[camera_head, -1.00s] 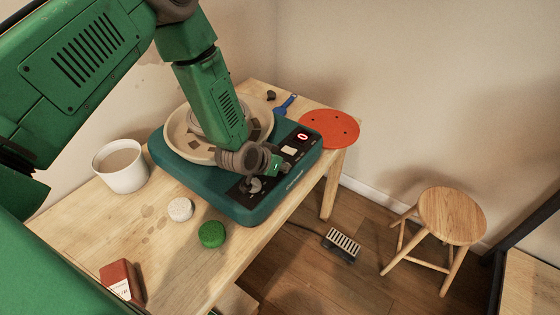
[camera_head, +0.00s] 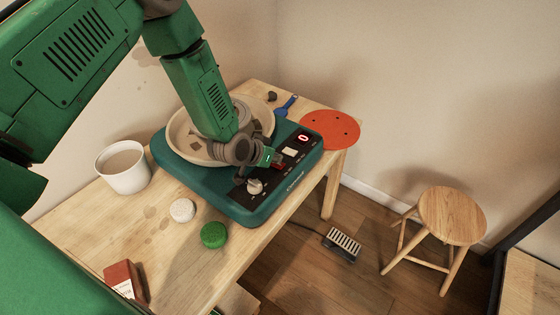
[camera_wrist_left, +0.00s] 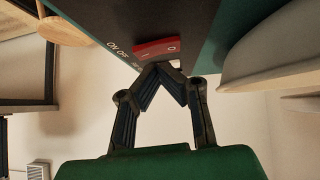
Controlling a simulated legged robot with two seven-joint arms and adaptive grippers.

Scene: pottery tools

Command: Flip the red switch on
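The red switch (camera_wrist_left: 157,47) is a rocker with I and O marks, set in the dark control panel of the green pottery wheel (camera_head: 240,209). ON and OFF are printed beside it. In the head view the switch (camera_head: 278,162) is small and partly hidden by my gripper. My left gripper (camera_head: 271,160) is at the panel with its fingertips by the switch. In the left wrist view its fingers (camera_wrist_left: 163,67) converge, tips together and empty, just below the switch; I cannot tell whether they touch it. Which way the rocker is tilted is unclear. My right gripper is out of view.
A pale knob (camera_head: 254,187), a white button (camera_head: 290,152) and a red display (camera_head: 303,137) share the panel. A basin (camera_head: 181,141) is behind my arm.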

